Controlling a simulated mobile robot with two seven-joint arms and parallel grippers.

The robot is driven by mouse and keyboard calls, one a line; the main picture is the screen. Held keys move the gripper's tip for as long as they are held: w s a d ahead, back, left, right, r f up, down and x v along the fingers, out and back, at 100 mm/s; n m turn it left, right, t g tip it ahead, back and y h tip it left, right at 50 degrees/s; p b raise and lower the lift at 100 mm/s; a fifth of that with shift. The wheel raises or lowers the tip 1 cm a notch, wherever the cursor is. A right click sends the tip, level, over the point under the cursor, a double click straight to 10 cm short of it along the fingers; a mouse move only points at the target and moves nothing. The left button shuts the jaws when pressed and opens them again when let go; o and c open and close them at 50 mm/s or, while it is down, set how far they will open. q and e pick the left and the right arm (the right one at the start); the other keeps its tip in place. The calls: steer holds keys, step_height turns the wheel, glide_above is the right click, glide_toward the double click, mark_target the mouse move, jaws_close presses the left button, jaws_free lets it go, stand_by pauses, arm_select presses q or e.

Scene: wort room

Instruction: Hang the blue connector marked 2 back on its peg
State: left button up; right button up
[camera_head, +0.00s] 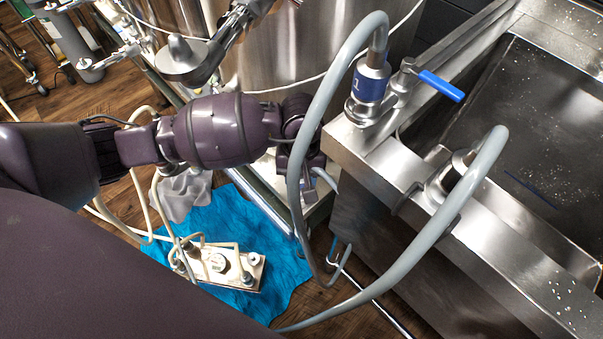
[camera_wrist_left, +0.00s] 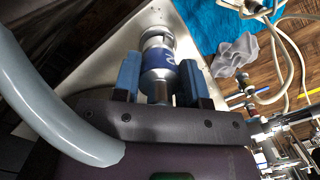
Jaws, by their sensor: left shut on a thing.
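In the left wrist view the connector (camera_wrist_left: 157,62) is a silver fitting with a blue band that carries a white mark, which looks like a 2. My left gripper (camera_wrist_left: 160,84) is shut on it, with one blue finger pad on each side. It is over or near a pale metal surface; contact is unclear. In the head view my left gripper (camera_head: 302,162) is partly behind a grey hose, left of the steel sink, and the held connector is not clearly visible. An empty peg cannot be made out. My right gripper is not in view.
Another blue-banded connector (camera_head: 370,82), seemingly marked 1, stands on the sink rim (camera_head: 365,140) beside a blue-handled valve (camera_head: 440,85). A grey hose (camera_head: 400,265) loops in front. A blue cloth (camera_head: 220,215) with a pump-like unit (camera_head: 222,266) lies on the floor.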

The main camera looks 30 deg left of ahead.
arm_select(q)
steer(key=shift+f, duration=0.3)
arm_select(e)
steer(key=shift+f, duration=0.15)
arm_select(q)
steer(key=o, duration=1.1)
steer(key=r, duration=0.1)
steer(key=r+p, duration=0.1)
steer(key=r, duration=0.3)
steer(key=shift+w+a, duration=0.15)
steer(key=shift+w, duration=0.25)
steer(key=r, duration=0.2)
steer(key=r+p, duration=0.1)
steer(key=r, duration=0.2)
steer(key=shift+w+a+p, duration=0.1)
steer(key=shift+w+p, duration=0.1)
steer(key=shift+p, duration=0.1)
steer(key=shift+r, duration=0.45)
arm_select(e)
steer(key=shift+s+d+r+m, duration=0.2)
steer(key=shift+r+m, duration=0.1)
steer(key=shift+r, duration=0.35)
arm_select(q)
steer(key=shift+f, duration=0.1)
